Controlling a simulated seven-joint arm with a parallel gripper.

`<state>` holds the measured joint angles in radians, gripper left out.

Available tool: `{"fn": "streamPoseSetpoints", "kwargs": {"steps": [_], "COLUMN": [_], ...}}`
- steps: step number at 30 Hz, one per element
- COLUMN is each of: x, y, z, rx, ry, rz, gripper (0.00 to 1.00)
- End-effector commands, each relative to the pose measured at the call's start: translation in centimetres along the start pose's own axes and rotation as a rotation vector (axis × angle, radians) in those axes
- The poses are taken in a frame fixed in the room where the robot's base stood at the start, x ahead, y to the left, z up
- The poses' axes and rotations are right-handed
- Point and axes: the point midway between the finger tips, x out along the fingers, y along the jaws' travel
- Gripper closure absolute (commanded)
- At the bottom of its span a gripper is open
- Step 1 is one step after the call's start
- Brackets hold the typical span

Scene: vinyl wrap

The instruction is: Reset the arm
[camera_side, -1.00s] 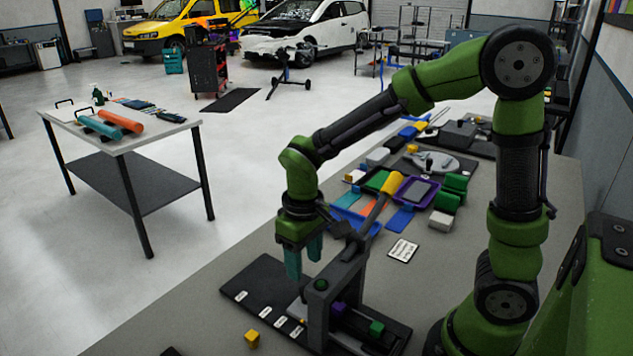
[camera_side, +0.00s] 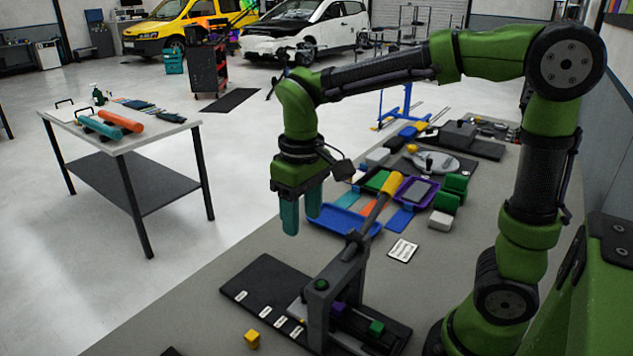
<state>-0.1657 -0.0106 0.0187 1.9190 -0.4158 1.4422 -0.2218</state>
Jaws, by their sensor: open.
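My gripper (camera_side: 302,222) hangs pointing down from my green arm, with its two teal fingers apart and nothing between them. In the picture it is above the far edge of the black board and left of the grey press-like fixture (camera_side: 338,280) with a yellow-handled lever. It is in the air, touching nothing that I can see. My arm is raised, its forearm nearly level across the upper middle of the picture.
The black board (camera_side: 262,277) with white labels lies below. A yellow cube (camera_side: 252,338) sits at the bench's front left. A blue tray (camera_side: 338,222), purple tray (camera_side: 427,188) and green blocks (camera_side: 452,190) stand behind the fixture. A side table (camera_side: 150,135) stands left, across open floor.

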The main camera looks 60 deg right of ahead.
Motion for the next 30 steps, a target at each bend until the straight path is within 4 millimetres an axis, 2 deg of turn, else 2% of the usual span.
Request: {"fn": "streamPoseSetpoints", "kwargs": {"steps": [4,15,18,22,30], "x": [0.9,-1.2,-1.6,-2.2,-2.6], "y": [-0.1,1.9,2.3,2.6,2.8], "z": [1.0,7.0,8.0,8.8,8.8], "rx": [0.042,0.282,0.318,0.334,0.338], "ry": [0.064,0.449,0.516,0.559,0.574], "rz": [-0.047,-0.246,-0.274,-0.284,-0.284], "gripper": [0.47,0.47,0.47,0.47,0.47]}}
